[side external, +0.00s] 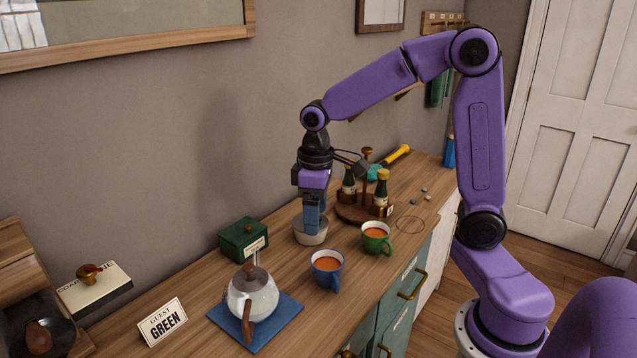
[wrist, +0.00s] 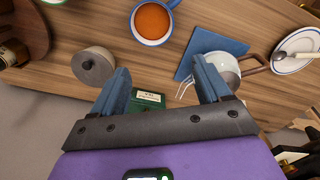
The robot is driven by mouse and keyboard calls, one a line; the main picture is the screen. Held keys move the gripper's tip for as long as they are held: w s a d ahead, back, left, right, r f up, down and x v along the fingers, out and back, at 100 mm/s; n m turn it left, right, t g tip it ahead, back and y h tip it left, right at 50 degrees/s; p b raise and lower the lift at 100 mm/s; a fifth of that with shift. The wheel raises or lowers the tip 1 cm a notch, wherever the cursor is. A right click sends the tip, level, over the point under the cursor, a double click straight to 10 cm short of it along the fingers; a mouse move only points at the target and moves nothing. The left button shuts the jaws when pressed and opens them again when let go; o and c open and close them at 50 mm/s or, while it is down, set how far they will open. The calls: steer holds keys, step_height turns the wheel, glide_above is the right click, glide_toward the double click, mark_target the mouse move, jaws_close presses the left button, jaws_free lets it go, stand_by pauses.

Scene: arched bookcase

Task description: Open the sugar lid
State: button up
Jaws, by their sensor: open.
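A round pale pot (side external: 311,238) stands on the wooden counter, partly hidden behind my fingers in the side view. In the wrist view its grey lid (wrist: 93,66) with a small dark knob is on it, and the pot lies left of my left finger. I take it to be the sugar pot; no name shows on it. My gripper (side external: 313,228) points down, and its blue fingers overlap the pot in the side view. In the wrist view my gripper (wrist: 160,82) is open and empty, with the pot outside the gap; contact cannot be told.
A green labelled box (side external: 244,238) stands by the wall. A blue mug (side external: 327,268) and a green mug (side external: 376,238) stand in front. A wooden stand (side external: 352,213) with bottles is close behind the pot.

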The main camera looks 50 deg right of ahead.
steer(key=w+d+f+m, duration=0.2)
steer(key=w+d+m, duration=0.2)
steer(key=w+d, duration=0.7)
steer(key=f, duration=0.3)
steer(key=s+d+f, duration=0.1)
steer(key=f, duration=0.2)
steer(key=d+f, duration=0.1)
steer(key=f, duration=0.3)
steer(key=shift+s+d, duration=0.1)
steer(key=shift+s, duration=0.25)
steer(key=shift+f, duration=0.1)
steer(key=shift+c, duration=0.4)
steer(key=shift+g, duration=0.3)
